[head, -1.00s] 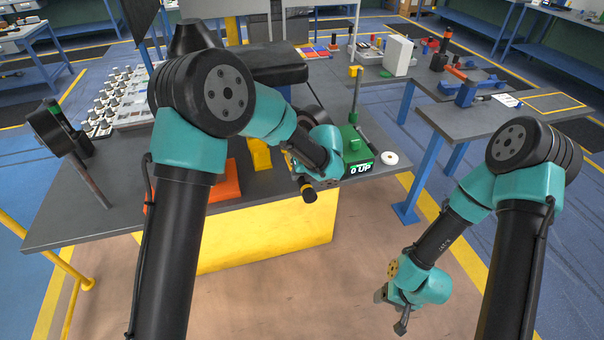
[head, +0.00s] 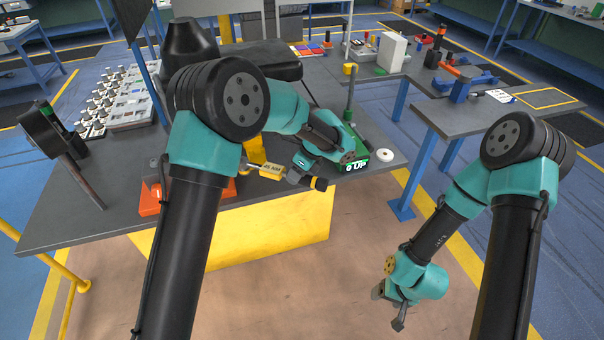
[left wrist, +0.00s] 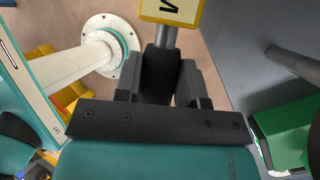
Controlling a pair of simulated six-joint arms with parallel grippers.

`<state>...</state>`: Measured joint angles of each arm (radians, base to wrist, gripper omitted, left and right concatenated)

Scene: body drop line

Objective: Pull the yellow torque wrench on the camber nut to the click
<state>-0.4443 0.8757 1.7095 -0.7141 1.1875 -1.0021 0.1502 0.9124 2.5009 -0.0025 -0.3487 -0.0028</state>
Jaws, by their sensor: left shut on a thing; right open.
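The yellow torque wrench (head: 271,171) lies roughly level at the near edge of the dark table in the head view. My left gripper (head: 296,175) is shut around the grip. In the left wrist view, the left gripper's fingers (left wrist: 160,85) stand on both sides of the black grip (left wrist: 162,62), with the wrench's yellow label plate (left wrist: 172,8) beyond. The camber nut cannot be made out; my left arm covers that area. My right gripper (head: 394,308) is open and empty, low over the floor.
A green unit (head: 355,167) with a lit display and a white ring (head: 385,155) sit right of my left wrist. An orange tray (head: 150,197) is at the left. A grey table (head: 470,125) stands at the right. The floor around my right gripper is clear.

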